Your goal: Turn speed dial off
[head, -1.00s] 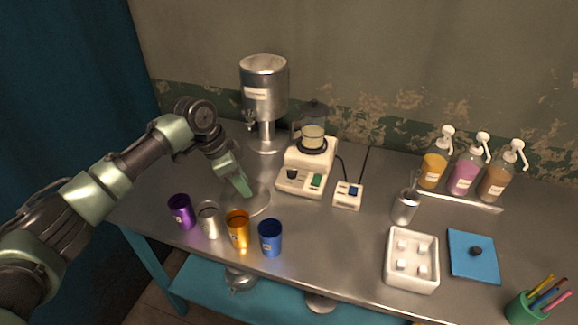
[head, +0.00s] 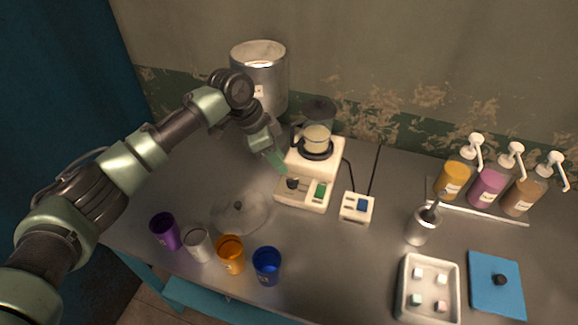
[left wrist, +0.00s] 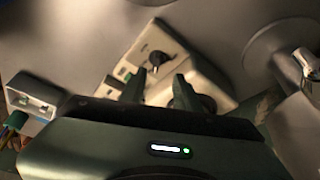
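I cannot tell the dial's setting. My left gripper (head: 282,168) is just above and behind the dial. In the left wrist view its two fingers (left wrist: 160,80) are apart with nothing held between them, and the black dial (left wrist: 157,60) shows just beyond the fingertips. Contact with the dial is not visible. My right gripper is out of view.
A small box with a blue switch (head: 357,207) stands right of the hotplate. A metal dispenser (head: 259,70) is behind my left arm. A glass lid (head: 240,212) and several cups, including an orange one (head: 231,254), lie in front. Pump bottles (head: 488,187) stand at right.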

